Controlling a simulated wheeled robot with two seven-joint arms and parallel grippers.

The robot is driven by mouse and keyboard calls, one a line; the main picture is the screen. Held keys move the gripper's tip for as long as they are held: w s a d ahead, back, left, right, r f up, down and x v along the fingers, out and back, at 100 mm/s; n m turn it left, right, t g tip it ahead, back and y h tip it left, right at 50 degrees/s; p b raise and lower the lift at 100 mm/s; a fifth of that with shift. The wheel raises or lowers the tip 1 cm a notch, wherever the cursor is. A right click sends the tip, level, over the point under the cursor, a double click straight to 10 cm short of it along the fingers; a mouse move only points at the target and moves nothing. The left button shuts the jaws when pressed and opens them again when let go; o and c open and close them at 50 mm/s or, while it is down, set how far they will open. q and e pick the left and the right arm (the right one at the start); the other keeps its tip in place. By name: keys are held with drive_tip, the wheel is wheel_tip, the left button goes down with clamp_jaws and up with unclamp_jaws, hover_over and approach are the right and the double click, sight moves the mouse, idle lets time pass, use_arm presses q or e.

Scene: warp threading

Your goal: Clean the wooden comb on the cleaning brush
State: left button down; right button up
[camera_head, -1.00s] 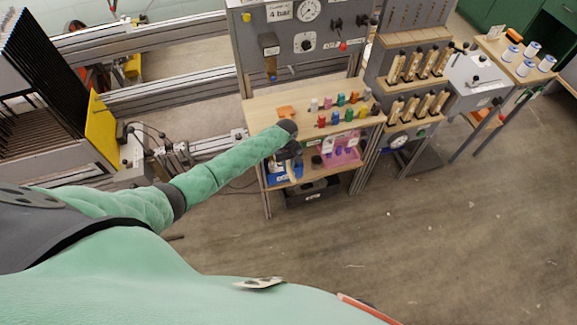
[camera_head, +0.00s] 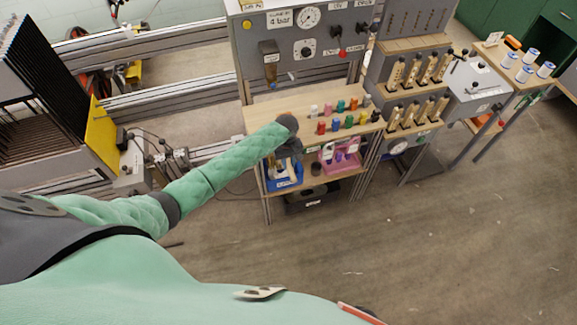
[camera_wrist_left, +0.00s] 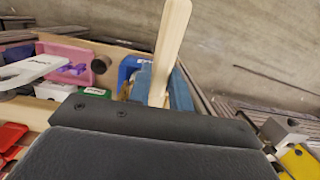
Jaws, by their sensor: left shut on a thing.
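My left gripper (camera_head: 291,158) is at the front edge of the wooden bench shelf, above the lower shelf, its fingers small and partly hidden in the head view. In the left wrist view its blue-grey fingers (camera_wrist_left: 162,90) are shut on a flat pale wooden strip, which looks like the wooden comb (camera_wrist_left: 170,40). The strip points up and away from the gripper. Its teeth cannot be made out. I cannot identify the cleaning brush with certainty. My right gripper is not in view.
A blue bin (camera_head: 284,185) and a pink bin (camera_head: 343,164) stand on the lower shelf. Several coloured spools (camera_head: 349,121) stand on the upper shelf (camera_head: 262,116). A black cup (camera_wrist_left: 100,64) is beside the pink bin. Open floor lies in front.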

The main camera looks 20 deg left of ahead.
use_arm(q)
drive_tip(key=shift+r, duration=0.35)
drive_tip(key=shift+s+d+f, duration=0.1)
drive_tip(key=shift+s+d, duration=0.25)
drive_tip(key=shift+s, duration=0.25)
drive_tip(key=s+d, duration=0.5)
drive_tip(key=s, duration=0.2)
idle(0.6)
